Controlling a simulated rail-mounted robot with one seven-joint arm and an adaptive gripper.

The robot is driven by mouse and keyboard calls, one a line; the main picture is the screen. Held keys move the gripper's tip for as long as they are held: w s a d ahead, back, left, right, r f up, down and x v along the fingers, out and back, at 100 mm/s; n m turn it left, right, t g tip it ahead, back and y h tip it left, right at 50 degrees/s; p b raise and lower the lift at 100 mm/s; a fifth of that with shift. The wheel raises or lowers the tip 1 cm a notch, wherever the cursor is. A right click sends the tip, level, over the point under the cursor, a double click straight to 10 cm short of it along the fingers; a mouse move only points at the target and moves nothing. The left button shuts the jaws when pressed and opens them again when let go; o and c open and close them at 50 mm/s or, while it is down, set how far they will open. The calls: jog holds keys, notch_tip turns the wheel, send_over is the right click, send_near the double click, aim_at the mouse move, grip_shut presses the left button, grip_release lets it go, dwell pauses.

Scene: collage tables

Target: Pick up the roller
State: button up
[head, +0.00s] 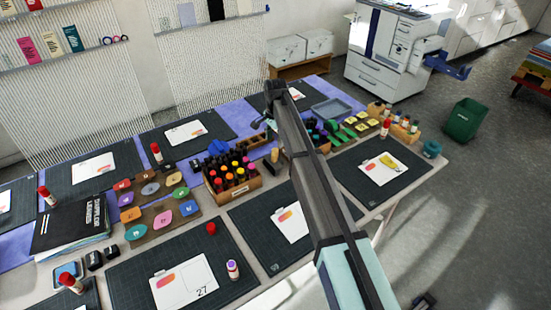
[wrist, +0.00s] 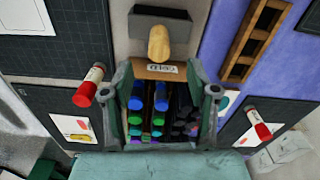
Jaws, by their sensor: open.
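The roller, with a rounded tan wooden handle and a dark grey block-like body, is at the top centre of the wrist view (wrist: 160,44). In the head view it stands on the table just left of my arm (head: 275,155). My gripper (wrist: 158,98) is open and empty in the wrist view, its two fingers spread wide. The roller is beyond the fingertips, apart from them. In the head view my arm crosses the middle of the table, and I cannot make out the fingers clearly.
A labelled box of blue, green and dark markers (wrist: 160,72) shows between and below my fingers. Red-capped glue sticks (wrist: 88,88) (wrist: 258,126) stand on both sides. A wooden bottle rack (head: 238,190) is left of the roller. Dark cutting mats (head: 185,270) cover much of the table.

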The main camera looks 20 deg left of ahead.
aim_at(275, 150)
jog(key=shift+w+d+f+p, duration=0.1)
jog(key=shift+f+p, duration=1.35)
jog(key=shift+f, duration=1.8)
grip_shut()
